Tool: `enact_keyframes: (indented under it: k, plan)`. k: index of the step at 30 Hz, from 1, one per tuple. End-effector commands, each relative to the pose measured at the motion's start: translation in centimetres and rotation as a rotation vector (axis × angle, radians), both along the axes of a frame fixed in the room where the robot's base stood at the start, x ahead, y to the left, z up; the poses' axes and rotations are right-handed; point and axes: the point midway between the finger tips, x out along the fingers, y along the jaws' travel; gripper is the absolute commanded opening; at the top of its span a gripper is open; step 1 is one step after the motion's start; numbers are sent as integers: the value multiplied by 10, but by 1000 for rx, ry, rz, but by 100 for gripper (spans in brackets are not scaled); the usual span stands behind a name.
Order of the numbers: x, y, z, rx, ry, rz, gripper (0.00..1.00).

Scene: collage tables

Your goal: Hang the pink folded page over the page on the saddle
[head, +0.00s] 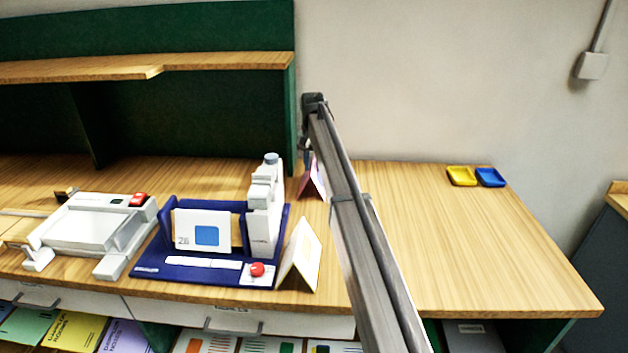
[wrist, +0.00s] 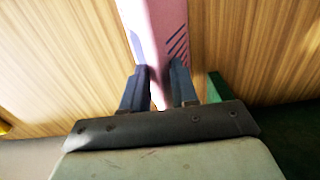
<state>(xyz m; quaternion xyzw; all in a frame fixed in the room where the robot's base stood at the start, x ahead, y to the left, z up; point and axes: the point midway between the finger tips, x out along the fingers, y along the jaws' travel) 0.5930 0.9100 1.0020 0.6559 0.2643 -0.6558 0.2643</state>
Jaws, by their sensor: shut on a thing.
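The pink folded page (head: 311,182) stands at the back of the table, partly hidden behind my arm in the head view. My gripper (wrist: 160,72) is shut on the pink page (wrist: 170,25), its fingers on either side of the fold. In the head view the fingers are mostly hidden. The page appears to touch the table, though I cannot tell surely. The page on the saddle (head: 188,222), white with a blue square and "26", hangs over a wooden saddle (head: 237,228) in a navy fixture (head: 165,268).
A white stapling head (head: 262,205) rises at the fixture's right, with a red button (head: 257,270) in front. A cream folded page (head: 302,258) stands right of it. A white device (head: 85,228) lies left. Yellow (head: 461,177) and blue (head: 490,178) trays sit right; table between is clear.

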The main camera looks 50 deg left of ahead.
Motion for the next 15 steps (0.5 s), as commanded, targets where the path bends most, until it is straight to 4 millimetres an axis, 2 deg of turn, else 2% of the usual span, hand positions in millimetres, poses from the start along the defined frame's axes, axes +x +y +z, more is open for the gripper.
enact_keyframes:
  k: [7,15]
  plan:
    - [0,0,3,0,0,0,14]
    - [0,0,17,0,0,0,14]
